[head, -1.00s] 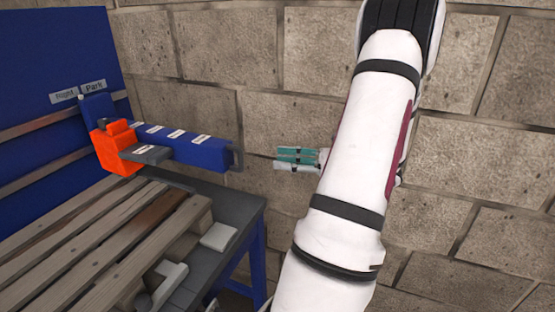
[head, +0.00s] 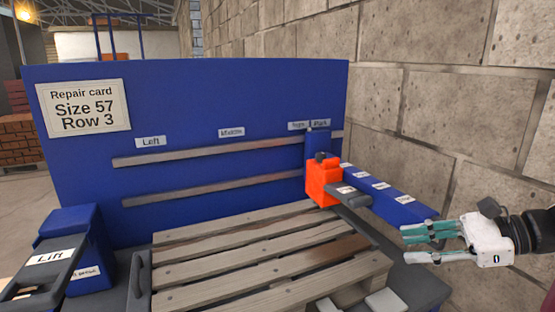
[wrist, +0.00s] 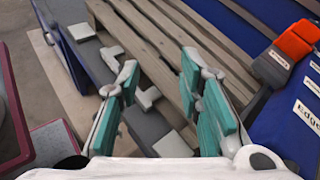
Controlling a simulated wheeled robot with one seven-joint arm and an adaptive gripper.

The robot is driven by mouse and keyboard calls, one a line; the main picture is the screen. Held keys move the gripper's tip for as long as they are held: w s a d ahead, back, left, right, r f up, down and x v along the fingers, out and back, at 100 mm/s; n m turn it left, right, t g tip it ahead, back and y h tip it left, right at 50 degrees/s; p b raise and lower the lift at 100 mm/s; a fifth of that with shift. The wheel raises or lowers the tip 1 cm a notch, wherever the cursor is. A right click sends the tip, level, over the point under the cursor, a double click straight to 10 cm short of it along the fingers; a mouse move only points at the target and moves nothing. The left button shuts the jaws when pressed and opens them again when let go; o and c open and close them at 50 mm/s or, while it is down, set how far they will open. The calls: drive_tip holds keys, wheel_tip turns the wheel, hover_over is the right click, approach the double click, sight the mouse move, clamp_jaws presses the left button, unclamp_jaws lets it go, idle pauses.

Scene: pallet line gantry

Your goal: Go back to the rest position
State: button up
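My gripper (head: 432,244) is at the right in the head view, beside the brick wall and near the end of the blue gantry beam. In the wrist view its two teal-padded fingers (wrist: 160,95) are spread apart with nothing between them. The wooden pallet (head: 250,262) lies on the bench below and beyond the gripper. The orange carriage (head: 322,184) sits at the far end of the blue beam (head: 385,196), by the Park label (head: 320,124).
A blue back panel (head: 220,90) carries two rails and a repair card (head: 84,108) reading Size 57, Row 3. A blue box with a Lift lever (head: 50,258) stands at the left. The brick wall (head: 420,110) runs close along the right. Pale blocks (head: 388,300) lie near the pallet's corner.

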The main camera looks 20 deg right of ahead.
drive_tip(key=s+a+r+n+g+h+p, duration=0.1)
drive_tip(key=s+a+r+n+h, duration=0.1)
drive_tip(key=a+n, duration=0.4)
drive_tip(key=s+a+r+n+g+h, duration=0.2)
drive_tip(key=s+a+n+h, duration=0.2)
drive_tip(key=a+n, duration=0.3)
drive_tip(key=s+a+r+n+g+h+p, duration=0.1)
drive_tip(key=s+a+r+n+g+h, duration=0.1)
drive_tip(key=s+a+n+h, duration=0.2)
drive_tip(key=a+n, duration=0.3)
drive_tip(key=n, duration=0.3)
drive_tip(key=shift+a+p, duration=0.15)
drive_tip(key=shift+p, duration=0.15)
